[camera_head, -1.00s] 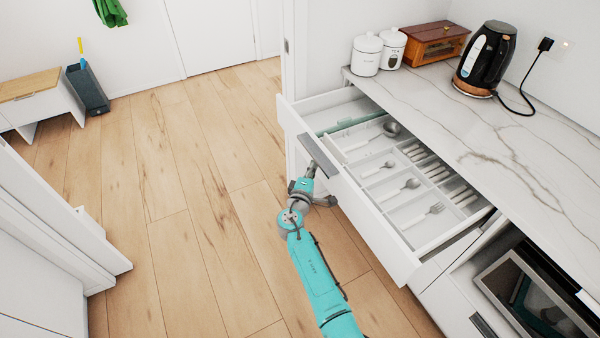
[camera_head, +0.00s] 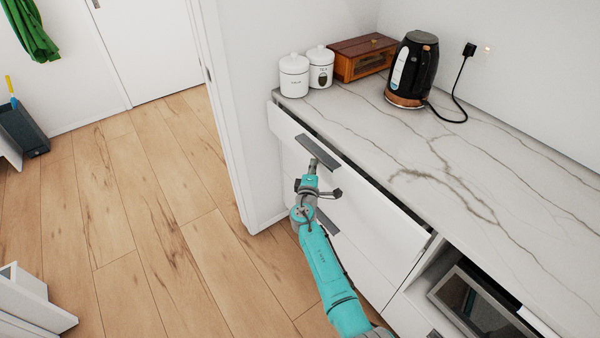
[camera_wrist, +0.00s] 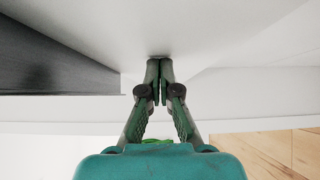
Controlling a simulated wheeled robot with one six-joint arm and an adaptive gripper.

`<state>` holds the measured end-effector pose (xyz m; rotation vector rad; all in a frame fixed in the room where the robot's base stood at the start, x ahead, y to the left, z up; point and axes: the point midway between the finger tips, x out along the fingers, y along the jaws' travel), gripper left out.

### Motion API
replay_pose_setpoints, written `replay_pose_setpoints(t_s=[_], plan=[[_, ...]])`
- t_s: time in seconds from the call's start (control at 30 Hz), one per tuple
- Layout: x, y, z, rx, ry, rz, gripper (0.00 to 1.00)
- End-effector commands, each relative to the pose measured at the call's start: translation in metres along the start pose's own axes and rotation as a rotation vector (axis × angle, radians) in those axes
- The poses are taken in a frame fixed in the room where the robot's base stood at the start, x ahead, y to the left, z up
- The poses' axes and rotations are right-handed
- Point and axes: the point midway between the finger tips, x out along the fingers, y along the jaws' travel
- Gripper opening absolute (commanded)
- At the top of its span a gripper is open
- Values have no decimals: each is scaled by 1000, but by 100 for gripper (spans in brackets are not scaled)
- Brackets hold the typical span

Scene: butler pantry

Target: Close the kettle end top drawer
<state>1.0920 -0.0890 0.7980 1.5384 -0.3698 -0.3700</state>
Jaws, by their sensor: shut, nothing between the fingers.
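The top drawer below the kettle (camera_head: 411,70) has a white front (camera_head: 375,205) that stands almost flush with the cabinet. A thin dark gap shows along its top edge under the counter, and its inside is hidden. Its dark grey handle (camera_head: 318,151) is near the left part of the front. My gripper (camera_head: 312,166) is shut and empty, up against the drawer front just below the handle. In the wrist view the shut fingertips (camera_wrist: 160,64) meet the white front, with the dark handle (camera_wrist: 50,62) to the left. Whether they press on it is unclear.
The marble counter (camera_head: 470,160) holds two white canisters (camera_head: 294,76) and a wooden box (camera_head: 362,58). Another dark handle (camera_head: 327,221) is on the drawer below. A microwave (camera_head: 480,305) sits in an open niche at lower right.

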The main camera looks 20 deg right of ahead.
Motion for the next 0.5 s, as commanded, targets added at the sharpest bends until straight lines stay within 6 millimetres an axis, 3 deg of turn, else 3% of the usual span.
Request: replay_pose_setpoints(t_s=[0.2, 0.5], plan=[[28, 1, 28, 1, -3, 1, 0], [44, 0, 44, 1, -2, 0, 0]])
